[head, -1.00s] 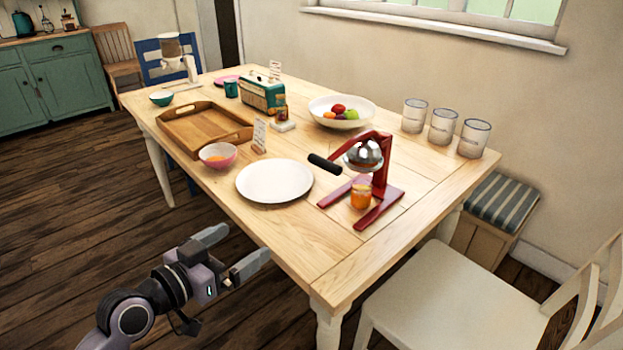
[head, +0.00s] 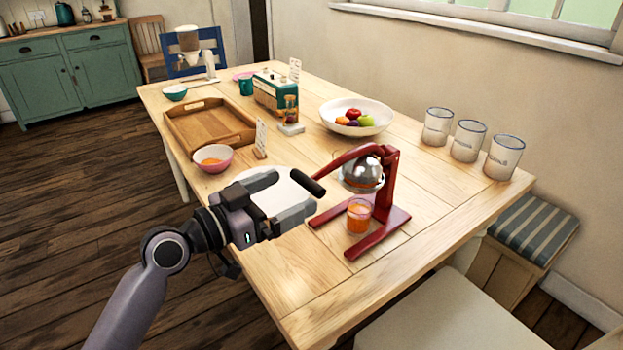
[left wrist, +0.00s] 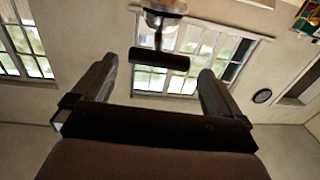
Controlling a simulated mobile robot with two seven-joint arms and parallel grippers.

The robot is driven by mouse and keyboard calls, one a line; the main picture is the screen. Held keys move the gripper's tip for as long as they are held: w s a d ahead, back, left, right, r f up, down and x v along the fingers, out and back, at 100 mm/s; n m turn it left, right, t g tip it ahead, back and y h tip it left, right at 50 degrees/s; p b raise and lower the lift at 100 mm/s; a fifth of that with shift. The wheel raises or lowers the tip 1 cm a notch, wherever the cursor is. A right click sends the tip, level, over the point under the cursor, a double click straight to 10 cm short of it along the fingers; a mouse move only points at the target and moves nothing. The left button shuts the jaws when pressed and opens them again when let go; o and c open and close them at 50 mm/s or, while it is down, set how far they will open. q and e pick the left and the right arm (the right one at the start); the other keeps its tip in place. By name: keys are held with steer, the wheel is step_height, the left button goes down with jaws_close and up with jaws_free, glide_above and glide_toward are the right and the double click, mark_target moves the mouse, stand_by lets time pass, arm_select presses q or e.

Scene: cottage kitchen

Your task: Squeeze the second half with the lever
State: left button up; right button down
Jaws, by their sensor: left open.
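The red lever juicer (head: 392,185) stands on the wooden table, its silver dome (head: 361,172) lowered at the head. Its lever ends in a black handle (head: 308,183) that points left. A glass with orange juice (head: 358,217) stands under the dome. My left gripper (head: 296,195) is open just left of the handle in the head view, over the white plate. In the left wrist view the black handle (left wrist: 160,61) shows ahead, between and beyond the two open fingers (left wrist: 155,88). Whether a fruit half is under the dome is hidden. My right gripper is not in view.
A pink bowl with orange contents (head: 213,158), a wooden tray (head: 181,127) and a small card (head: 260,138) are left of the juicer. A fruit bowl (head: 340,125) and three glass jars (head: 470,140) stand behind it. The table's front corner is clear.

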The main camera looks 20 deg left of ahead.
mark_target(302, 185)
arm_select(q)
steer(key=x, duration=0.4)
steer(key=shift+r, duration=0.1)
steer(key=shift+w+d+p, duration=0.3)
steer(key=shift+w+d, duration=0.1)
steer(key=shift+w, duration=0.15)
